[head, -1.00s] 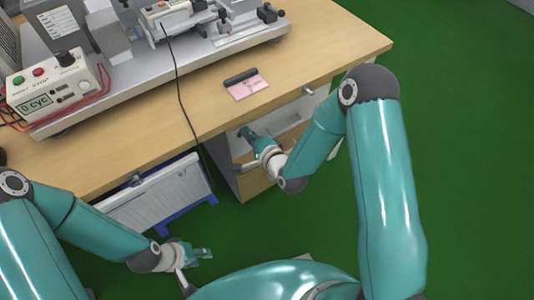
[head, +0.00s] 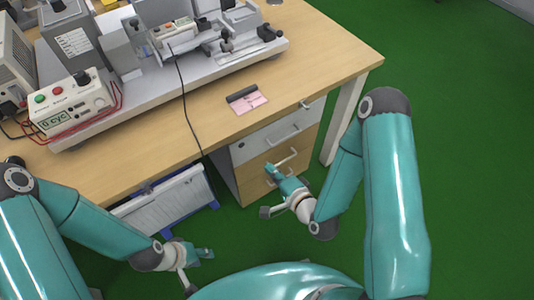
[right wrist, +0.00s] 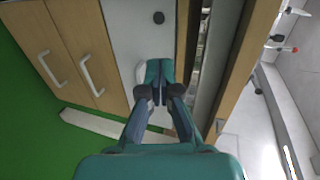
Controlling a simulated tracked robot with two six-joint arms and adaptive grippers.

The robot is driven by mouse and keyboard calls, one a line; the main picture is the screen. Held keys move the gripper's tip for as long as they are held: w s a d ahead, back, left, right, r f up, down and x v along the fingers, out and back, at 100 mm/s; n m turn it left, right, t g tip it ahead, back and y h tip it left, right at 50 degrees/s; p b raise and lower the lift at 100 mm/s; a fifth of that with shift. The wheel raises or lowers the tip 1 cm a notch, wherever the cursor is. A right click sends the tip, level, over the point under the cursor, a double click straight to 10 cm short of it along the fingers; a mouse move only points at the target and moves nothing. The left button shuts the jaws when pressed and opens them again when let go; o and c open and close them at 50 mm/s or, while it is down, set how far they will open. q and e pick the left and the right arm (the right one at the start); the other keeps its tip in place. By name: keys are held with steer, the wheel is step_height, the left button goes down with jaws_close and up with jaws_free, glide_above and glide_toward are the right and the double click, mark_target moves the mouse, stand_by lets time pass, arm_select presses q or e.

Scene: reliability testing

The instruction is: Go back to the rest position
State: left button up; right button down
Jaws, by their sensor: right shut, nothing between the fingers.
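My right gripper (head: 271,170) is in front of the drawer cabinet (head: 226,177), below the table edge. Its fingers are together and empty in the right wrist view (right wrist: 157,82). There they overlap the grey top drawer front (right wrist: 130,25), close to its pale handle; I cannot tell whether they touch it. My left gripper (head: 208,252) is low at the left, over the green floor, away from the table. It is too small to tell whether it is open, and nothing is seen in it.
The wooden table (head: 330,65) carries a test rig, a control box (head: 72,103) reading "0 cyc" and a pink note (head: 248,104). A black cable hangs over its front edge. A white panel (head: 165,203) stands below. The green floor (head: 465,130) at right is clear.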

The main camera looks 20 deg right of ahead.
steer(key=shift+r, duration=0.1)
step_height(320, 180, up, 8)
steer(key=w+p, duration=0.1)
steer(key=p, duration=0.6)
steer(key=s+f+n+g+p, duration=0.2)
steer(key=s+f+n+g, duration=0.2)
steer(key=s+n+g, duration=0.2)
steer(key=s+a+f+n+g+p, duration=0.1)
steer(key=s+f+n+g+p, duration=0.1)
steer(key=s+n+g, duration=0.4)
steer(key=s+f+g, duration=0.1)
steer(key=s, duration=0.3)
steer(key=shift+s+f+n, duration=0.15)
steer(key=shift+f+n, duration=0.15)
steer(key=shift+f, duration=0.1)
